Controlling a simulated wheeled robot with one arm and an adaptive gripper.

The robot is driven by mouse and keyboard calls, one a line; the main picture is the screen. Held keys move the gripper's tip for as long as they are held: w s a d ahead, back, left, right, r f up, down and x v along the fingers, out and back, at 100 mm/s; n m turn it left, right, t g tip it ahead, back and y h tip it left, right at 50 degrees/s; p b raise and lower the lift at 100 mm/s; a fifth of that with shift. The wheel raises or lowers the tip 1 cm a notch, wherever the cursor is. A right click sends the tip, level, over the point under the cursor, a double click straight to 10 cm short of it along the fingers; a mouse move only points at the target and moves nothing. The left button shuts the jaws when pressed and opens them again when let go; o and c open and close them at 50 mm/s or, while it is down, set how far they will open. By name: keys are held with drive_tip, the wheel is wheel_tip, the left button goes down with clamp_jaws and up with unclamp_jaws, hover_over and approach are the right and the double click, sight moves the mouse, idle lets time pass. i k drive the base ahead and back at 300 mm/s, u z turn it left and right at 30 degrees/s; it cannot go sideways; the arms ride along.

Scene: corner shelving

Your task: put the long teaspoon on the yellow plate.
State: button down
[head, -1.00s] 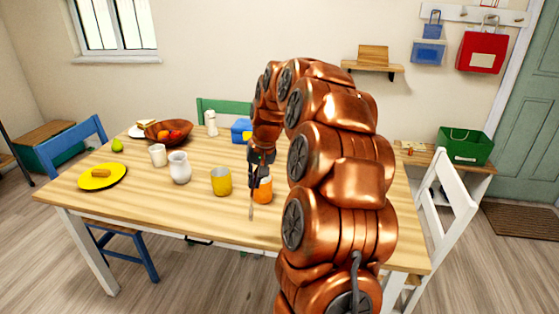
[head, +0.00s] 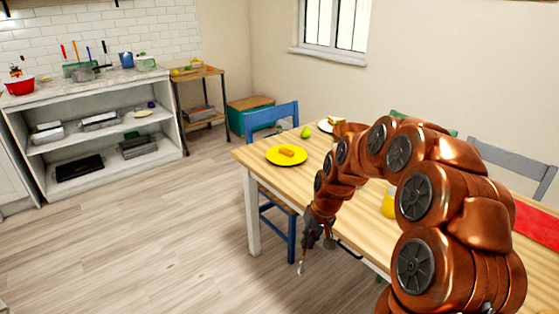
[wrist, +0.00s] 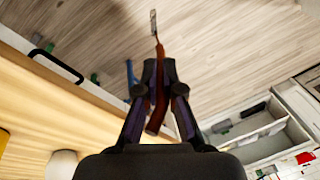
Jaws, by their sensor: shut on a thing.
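My gripper (head: 310,243) is shut on a long thin utensil, seemingly the long teaspoon (head: 301,266). It hangs down from the fingers, in front of the table's edge and over the floor. In the wrist view the gripper (wrist: 159,66) grips its reddish-brown shaft (wrist: 160,100), and a greyish end (wrist: 153,22) sticks out beyond the fingertips. The shape of that end is too small to make out. The yellow plate (head: 272,158) lies on the table's left end, up and left of my gripper. A small orange-brown piece of food (head: 287,151) sits on it.
The wooden table (head: 262,174) has a blue chair (head: 272,118) at its left end. A green pear (head: 306,132) and a white plate (head: 325,127) stand behind the yellow plate. My arm hides much of the table. Open floor (head: 180,240) lies to the left, before a shelf unit (head: 100,140).

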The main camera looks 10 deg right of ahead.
sight(285, 159)
drive_tip(key=u, duration=0.6)
drive_tip(key=i, duration=0.8)
drive_tip(key=u, duration=0.4)
